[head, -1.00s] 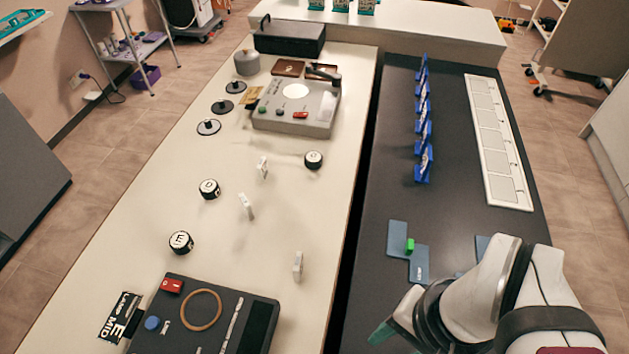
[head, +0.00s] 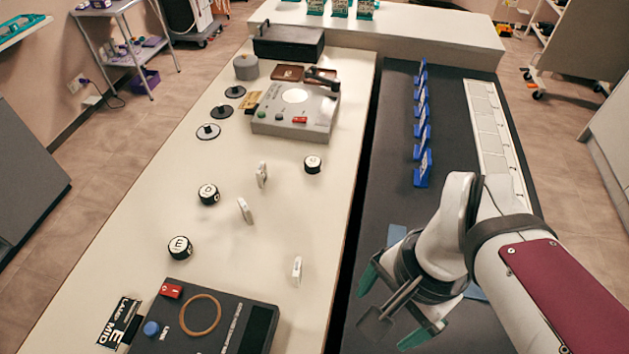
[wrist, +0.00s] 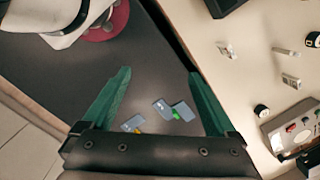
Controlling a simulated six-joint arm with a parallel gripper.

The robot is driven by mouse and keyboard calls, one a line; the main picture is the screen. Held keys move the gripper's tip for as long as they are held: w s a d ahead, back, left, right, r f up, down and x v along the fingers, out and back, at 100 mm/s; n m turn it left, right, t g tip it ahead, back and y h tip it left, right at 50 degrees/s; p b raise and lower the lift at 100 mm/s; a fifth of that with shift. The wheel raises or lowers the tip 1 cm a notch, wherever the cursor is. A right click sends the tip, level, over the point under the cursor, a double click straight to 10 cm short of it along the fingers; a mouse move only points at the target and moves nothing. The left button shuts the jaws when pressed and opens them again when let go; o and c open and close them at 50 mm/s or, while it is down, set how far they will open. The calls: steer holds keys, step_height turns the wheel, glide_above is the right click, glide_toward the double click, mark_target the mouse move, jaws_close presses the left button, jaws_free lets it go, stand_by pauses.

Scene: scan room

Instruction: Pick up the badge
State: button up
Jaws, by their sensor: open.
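No piece is clearly labelled as the badge. Flat blue-grey pieces lie on the dark counter, and one blue-grey piece (head: 397,235) shows just behind my gripper in the head view. In the wrist view, a blue-grey piece with a green tab (wrist: 181,112) lies between my fingers, lower right of centre. A second blue-grey piece with a yellow part (wrist: 133,122) lies to its left. My gripper (head: 390,308) is open, with green fingers spread and empty above the dark counter; it also shows in the wrist view (wrist: 158,76). My arm hides part of these pieces in the head view.
A row of blue stands (head: 422,130) and a white segmented tray (head: 495,135) are farther back on the dark counter. A dark gap separates it from the cream table (head: 120,215), which holds a grey device (head: 295,108), labelled black cylinders, white pieces and a dark panel (head: 245,325).

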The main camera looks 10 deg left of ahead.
steer(key=w+a+f+m+h, duration=0.1)
steer(key=w+a+m, duration=0.4)
steer(key=w+a, duration=0.3)
steer(key=m, duration=0.4)
glide_above(297, 266)
step_height(297, 266, down, 3)
step_height(297, 266, down, 15)
steer(key=shift+f, duration=0.15)
steer(key=c, duration=1.4)
steer(key=shift+c, duration=0.2)
